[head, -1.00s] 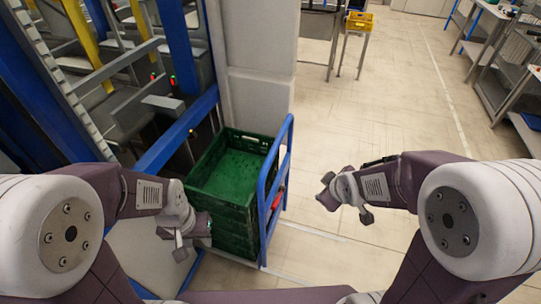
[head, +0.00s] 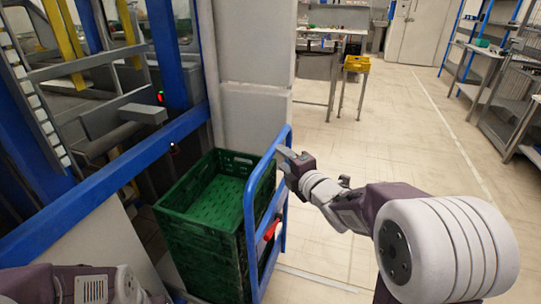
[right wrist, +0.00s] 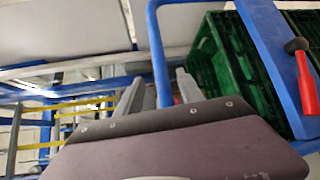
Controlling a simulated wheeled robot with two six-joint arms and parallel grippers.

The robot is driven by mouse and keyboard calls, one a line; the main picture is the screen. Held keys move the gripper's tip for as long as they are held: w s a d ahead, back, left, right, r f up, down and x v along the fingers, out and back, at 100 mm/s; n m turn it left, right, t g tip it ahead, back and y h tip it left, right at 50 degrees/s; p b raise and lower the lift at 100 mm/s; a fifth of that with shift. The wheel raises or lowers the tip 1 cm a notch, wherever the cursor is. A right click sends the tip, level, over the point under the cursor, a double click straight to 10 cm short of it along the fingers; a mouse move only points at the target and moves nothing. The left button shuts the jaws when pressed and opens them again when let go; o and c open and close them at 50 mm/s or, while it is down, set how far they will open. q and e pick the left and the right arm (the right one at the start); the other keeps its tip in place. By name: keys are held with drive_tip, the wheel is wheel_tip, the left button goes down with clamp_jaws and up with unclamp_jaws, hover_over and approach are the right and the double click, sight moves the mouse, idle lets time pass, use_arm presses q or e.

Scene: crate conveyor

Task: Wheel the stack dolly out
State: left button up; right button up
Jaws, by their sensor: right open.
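The stack dolly shows by its blue tubular handle frame (head: 250,208), upright at the right side of a stack of green crates (head: 205,235). The top crate looks empty. The dolly's base and wheels are hidden. My right gripper (head: 287,156) is open at the upper part of the blue handle. In the right wrist view the blue handle tube (right wrist: 158,50) passes between its two grey fingers (right wrist: 160,92), which are not closed on it. A red lever (head: 273,228) sits on the handle frame. Only part of my left arm shows at bottom left; its fingers are out of frame.
A blue-framed machine (head: 110,175) stands close on the left, and a pale pillar (head: 255,110) stands behind the crates. A yellow bin (head: 356,64) on a stand and a table (head: 330,45) are farther back. The floor (head: 385,150) to the right is open up to shelving (head: 510,90).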

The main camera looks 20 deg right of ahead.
sight(272, 150)
drive_tip(key=x, duration=0.8)
drive_tip(key=shift+a, duration=0.1)
clamp_jaws()
drive_tip(key=shift+f, duration=0.1)
idle(0.9)
